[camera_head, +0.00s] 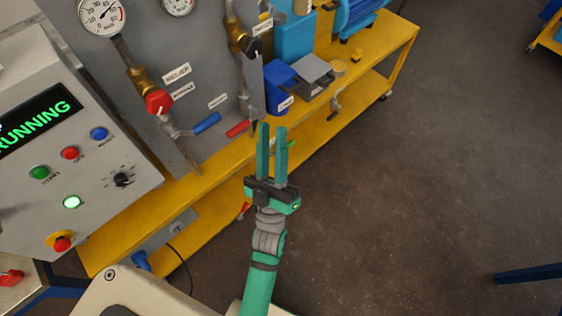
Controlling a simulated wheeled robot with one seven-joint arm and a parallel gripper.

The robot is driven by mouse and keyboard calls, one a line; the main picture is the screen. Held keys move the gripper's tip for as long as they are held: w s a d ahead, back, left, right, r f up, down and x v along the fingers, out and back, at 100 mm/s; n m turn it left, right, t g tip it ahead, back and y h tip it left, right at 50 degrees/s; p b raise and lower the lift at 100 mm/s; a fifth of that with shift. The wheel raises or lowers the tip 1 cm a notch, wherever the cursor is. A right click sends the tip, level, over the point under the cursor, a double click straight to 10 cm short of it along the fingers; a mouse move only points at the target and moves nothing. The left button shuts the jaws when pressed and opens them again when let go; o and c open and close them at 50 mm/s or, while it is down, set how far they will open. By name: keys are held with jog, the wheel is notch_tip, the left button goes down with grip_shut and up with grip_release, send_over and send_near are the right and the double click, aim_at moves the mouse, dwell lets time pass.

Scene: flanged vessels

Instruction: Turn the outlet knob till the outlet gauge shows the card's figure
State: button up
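My gripper (272,127) is open and empty, its two green fingers pointing up the picture in front of the yellow bench. A red knob (158,101) sits on a brass fitting on the grey panel, left of my gripper and apart from it. A black knob (254,46) sits on another brass fitting, above and slightly left of my gripper. A large white gauge (101,16) is at the top left, partly cut off. A second gauge (178,5) is mostly cut off. The small labels are too blurred to tell which knob or gauge is the outlet's. I see no figure card.
Blue (207,123) and red (238,128) lever handles stick out low on the panel. A control box (92,150) with a lit "RUNNING" display is at left. A blue bin (281,88) and grey box (313,72) stand on the yellow bench (370,58). Floor at right is mostly clear.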

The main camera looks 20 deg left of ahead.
jog(key=shift+s+d+f+m+g+h, duration=0.15)
jog(key=shift+s+d+f+m+h, duration=0.15)
jog(key=shift+d+f+m+h, duration=0.35)
jog(key=shift+s+d+f+m+g+h, duration=0.1)
jog(key=shift+s+d+f+m+h, duration=0.25)
jog(key=shift+f+m+h, duration=0.35)
jog(key=shift+s+d+f+m+g+h, duration=0.15)
jog(key=shift+s+d+f+m+h, duration=0.1)
jog(key=shift+d+f+m+h, duration=0.4)
jog(key=shift+a+f, duration=0.15)
jog(key=shift+f, duration=0.05)
jog(key=s+d+f+m+g+h, duration=0.3)
jog(key=s+d+f+g, duration=0.2)
jog(key=s+f, duration=0.4)
jog(key=s+d+f+m+g+h, duration=0.3)
jog(key=s+d+f+m+g, duration=0.1)
jog(key=s+d+f, duration=0.4)
jog(key=shift+s+d+f+m+g+h, duration=0.35)
jog(key=shift+f+g, duration=0.25)
jog(key=shift+f, duration=0.2)
jog(key=shift+s+a, duration=0.1)
dwell(0.5)
